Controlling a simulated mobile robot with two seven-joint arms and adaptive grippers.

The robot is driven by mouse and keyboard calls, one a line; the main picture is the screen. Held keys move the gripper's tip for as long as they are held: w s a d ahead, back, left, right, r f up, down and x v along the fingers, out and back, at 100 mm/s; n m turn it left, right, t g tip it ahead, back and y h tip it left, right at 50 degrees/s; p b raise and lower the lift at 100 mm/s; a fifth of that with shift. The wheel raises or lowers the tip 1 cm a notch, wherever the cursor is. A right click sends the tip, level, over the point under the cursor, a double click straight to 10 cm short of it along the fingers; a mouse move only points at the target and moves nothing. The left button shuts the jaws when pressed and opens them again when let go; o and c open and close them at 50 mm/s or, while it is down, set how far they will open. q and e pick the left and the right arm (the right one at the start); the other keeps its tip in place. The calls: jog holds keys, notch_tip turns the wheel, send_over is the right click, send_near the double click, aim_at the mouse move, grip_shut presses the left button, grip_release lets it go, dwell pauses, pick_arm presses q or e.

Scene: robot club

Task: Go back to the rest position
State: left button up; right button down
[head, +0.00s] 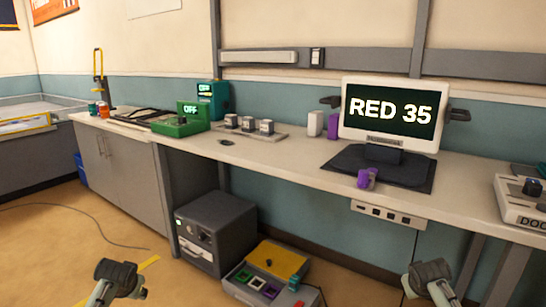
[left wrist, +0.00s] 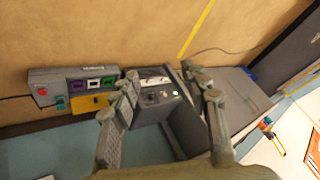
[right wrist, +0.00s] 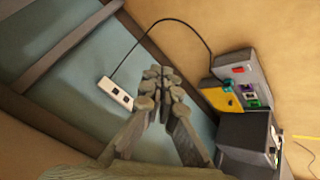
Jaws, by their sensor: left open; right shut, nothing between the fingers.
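My left gripper (head: 121,276) shows low at the left of the head view, over the floor in front of the bench. In the left wrist view its fingers (left wrist: 166,82) are spread apart with nothing between them. My right gripper (head: 428,276) shows low at the right of the head view, in front of the bench. In the right wrist view its fingers (right wrist: 161,84) are closed together and empty. Both grippers are apart from the worktop and everything on it.
The long workbench (head: 290,165) carries a monitor (head: 390,115) reading RED 35, purple items (head: 366,178) and a green device (head: 182,125). A dark grey box (head: 216,228) and a yellow-topped control box (head: 272,270) stand on the floor below. Floor at left is mostly clear, with a cable (head: 75,212).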

pick_arm(q)
jog(key=s+d+f+g+h, duration=0.1)
jog(key=s+d+f, duration=0.2)
jog(key=s, duration=0.8)
jog(key=s+d+f+g, duration=0.1)
jog(key=s+d+f, duration=0.3)
jog(key=s, duration=0.7)
jog(key=s+d+f+g+h, duration=0.1)
jog(key=s+d+f, duration=0.3)
jog(key=s+f, duration=0.3)
jog(key=s, duration=0.5)
jog(key=shift+d+m+g+h, duration=0.15)
jog(key=shift+m+g+h, duration=0.15)
jog(key=shift+m, duration=0.1)
pick_arm(e)
jog(key=s+a+f+g+y, duration=0.1)
jog(key=s+a+f, duration=0.2)
jog(key=s, duration=0.8)
jog(key=s+a+f+g, duration=0.1)
jog(key=s+a+f, duration=0.3)
jog(key=s, duration=0.7)
jog(key=s+a+f+g+y, duration=0.1)
jog(key=s+a+f, duration=0.3)
jog(key=s+f, duration=0.3)
jog(key=s, duration=0.5)
jog(key=shift+a+n+g+y, duration=0.15)
jog(key=shift+n+g+y, duration=0.15)
jog(key=shift+n, duration=0.1)
